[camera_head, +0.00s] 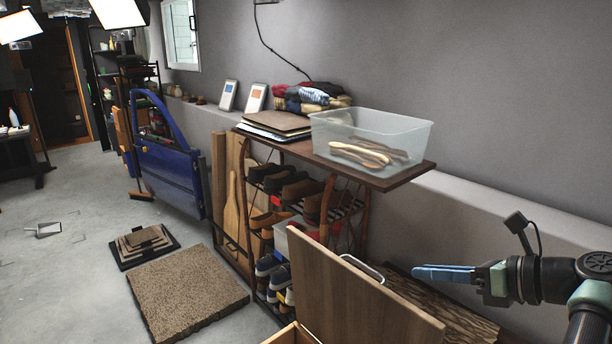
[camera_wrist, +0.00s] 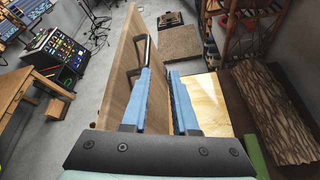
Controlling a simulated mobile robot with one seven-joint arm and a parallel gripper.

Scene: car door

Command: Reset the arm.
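My gripper (camera_head: 416,273) is at the right of the head view, level, with its blue fingers pointing left. In the wrist view my gripper (camera_wrist: 160,73) has its two blue fingers apart, with a narrow gap and nothing held between them. A wooden panel (camera_head: 365,305) stands upright in front of it, with a metal handle (camera_head: 362,269) near its top. In the wrist view the panel (camera_wrist: 118,85) is left of the fingers, and the handle (camera_wrist: 148,50) shows just beyond the left fingertip. I cannot tell whether they touch.
A shoe rack (camera_head: 300,210) carries a clear plastic bin (camera_head: 375,140) on its top board. A blue car door (camera_head: 170,165) stands further back. A patterned brown board (camera_wrist: 262,105) lies at the right.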

